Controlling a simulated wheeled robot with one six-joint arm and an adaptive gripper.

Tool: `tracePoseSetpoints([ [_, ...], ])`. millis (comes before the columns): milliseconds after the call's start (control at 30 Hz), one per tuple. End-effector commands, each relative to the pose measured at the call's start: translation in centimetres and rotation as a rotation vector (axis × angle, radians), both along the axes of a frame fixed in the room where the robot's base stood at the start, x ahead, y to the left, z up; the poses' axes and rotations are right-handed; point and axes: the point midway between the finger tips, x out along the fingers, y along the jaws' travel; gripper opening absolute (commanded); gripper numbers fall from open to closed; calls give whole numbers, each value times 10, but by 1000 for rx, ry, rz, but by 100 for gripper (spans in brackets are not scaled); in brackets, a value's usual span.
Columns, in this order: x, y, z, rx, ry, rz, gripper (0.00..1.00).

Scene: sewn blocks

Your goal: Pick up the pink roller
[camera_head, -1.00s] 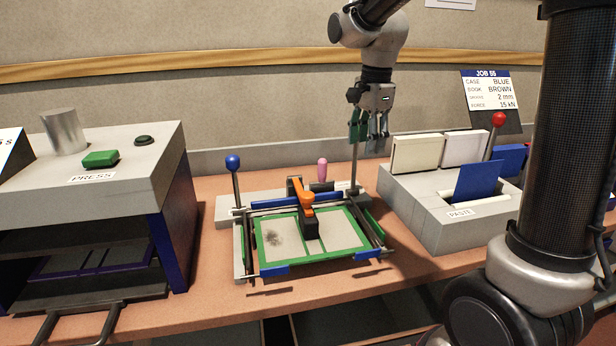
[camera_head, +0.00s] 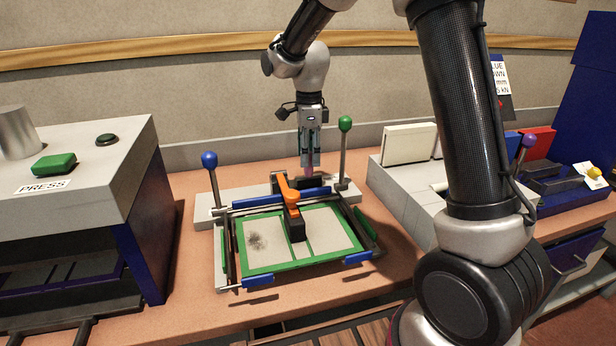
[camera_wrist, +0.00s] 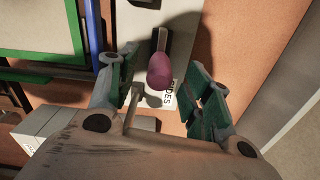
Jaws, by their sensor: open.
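The pink roller shows its rounded pink handle (camera_wrist: 160,70) in the wrist view, pointing up towards the camera, with a dark part behind it. In the head view only a bit of the pink (camera_head: 309,173) shows at my fingertips, behind the frame. My gripper (camera_head: 310,160) points down over the roller, with its green fingers apart. In the wrist view my gripper (camera_wrist: 166,95) has one finger on each side of the handle, with gaps on both sides. The handle is not clasped.
A green-edged frame (camera_head: 262,268) with an orange-handled clamp (camera_head: 289,192) lies in front of the roller. A green-knobbed lever (camera_head: 344,124) stands close right of my gripper, a blue-knobbed one (camera_head: 209,160) to the left. The press (camera_head: 95,175) stands at left.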

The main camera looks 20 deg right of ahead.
Motion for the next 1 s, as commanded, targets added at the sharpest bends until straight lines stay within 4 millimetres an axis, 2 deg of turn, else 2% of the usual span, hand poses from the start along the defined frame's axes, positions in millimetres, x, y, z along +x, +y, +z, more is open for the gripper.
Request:
tracePoseSetpoints([
  [100, -1, 0, -18, -1, 2, 0, 50],
  [200, -1, 0, -25, -1, 1, 0, 50],
  [433, -1, 0, -26, 0, 0, 1, 50],
  [700, -1, 0, -25, 0, 0, 1, 1],
  [1000, 0, 0, -23, 1, -2, 1, 0],
])
